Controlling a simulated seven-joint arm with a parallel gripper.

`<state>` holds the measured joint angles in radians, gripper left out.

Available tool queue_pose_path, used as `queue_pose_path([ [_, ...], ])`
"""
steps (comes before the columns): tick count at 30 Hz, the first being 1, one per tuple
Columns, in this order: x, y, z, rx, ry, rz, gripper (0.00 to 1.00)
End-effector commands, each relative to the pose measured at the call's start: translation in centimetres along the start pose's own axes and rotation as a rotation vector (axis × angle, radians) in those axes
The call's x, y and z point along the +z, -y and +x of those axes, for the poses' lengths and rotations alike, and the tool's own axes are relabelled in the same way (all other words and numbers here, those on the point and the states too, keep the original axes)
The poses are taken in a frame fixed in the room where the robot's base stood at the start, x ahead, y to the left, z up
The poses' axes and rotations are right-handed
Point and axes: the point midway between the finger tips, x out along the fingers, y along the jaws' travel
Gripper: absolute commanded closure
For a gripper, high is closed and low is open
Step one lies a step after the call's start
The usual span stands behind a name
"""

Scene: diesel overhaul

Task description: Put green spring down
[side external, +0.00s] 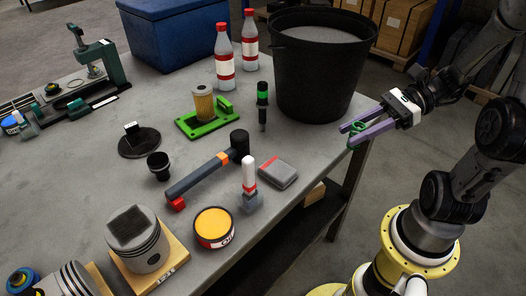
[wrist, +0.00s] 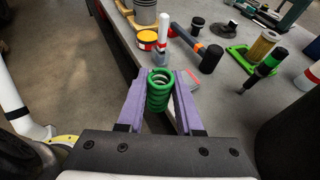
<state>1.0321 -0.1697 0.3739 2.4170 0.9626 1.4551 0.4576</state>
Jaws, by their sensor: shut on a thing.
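The green spring (wrist: 159,92) is a coil held between the two purple fingers of my gripper (wrist: 160,90) in the wrist view. In the side external view the spring (side external: 356,128) shows at the tips of my gripper (side external: 358,133), partly hidden by the fingers. My gripper is shut on it. It is at the right edge of the grey table (side external: 300,215), in front of the black bucket, and appears to be above the table top. How high cannot be told.
A black bucket (side external: 318,75) stands at the table's right corner. Bare table lies between the box and bucket.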

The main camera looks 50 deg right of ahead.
Motion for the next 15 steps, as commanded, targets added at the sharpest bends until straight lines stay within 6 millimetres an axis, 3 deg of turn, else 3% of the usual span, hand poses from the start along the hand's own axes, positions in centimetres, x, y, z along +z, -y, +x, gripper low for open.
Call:
queue_pose_path([
  [8, 0.3, 2.2, 1.6, 0.025, 0.000, -0.009, 1.00],
  [15, 2.0, 6.5, 6.6, 0.057, 0.000, -0.023, 1.00],
])
